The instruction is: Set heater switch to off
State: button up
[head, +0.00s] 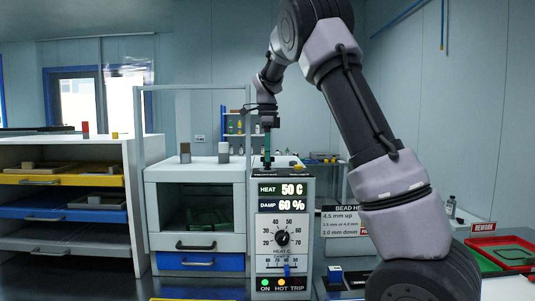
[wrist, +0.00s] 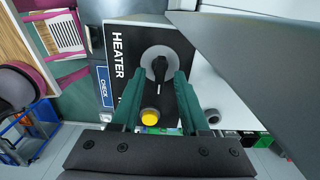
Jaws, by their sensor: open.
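The heater switch (wrist: 158,70) is a black rotary knob on a round grey plate, beside the word HEATER in the wrist view. Its bar lies roughly along the picture's vertical, with a small white mark near its lower end. Any position words are hidden or unreadable. My gripper (wrist: 161,76) is open, its two green fingers on either side of the knob; I cannot tell if they touch it. In the head view my gripper (head: 267,158) points down at the top of the control box (head: 306,215); the knob itself cannot be made out there.
A yellow button (wrist: 151,116) sits near the knob, between the fingers. The box front shows HEAT 50 C and DAMP 60 %, a round dial (head: 282,238), a blue slider (head: 287,270) and lamps below. A white cabinet (head: 195,175) stands close on the left.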

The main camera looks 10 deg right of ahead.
grip_shut()
jog(key=shift+n, duration=0.4)
jog(key=n, duration=0.3)
jog(key=shift+d+n, duration=0.1)
jog(key=shift+n, duration=0.3)
jog(key=n, duration=0.4)
jog(key=shift+n, duration=0.3)
jog(key=n, duration=0.8)
jog(key=shift+n, duration=0.5)
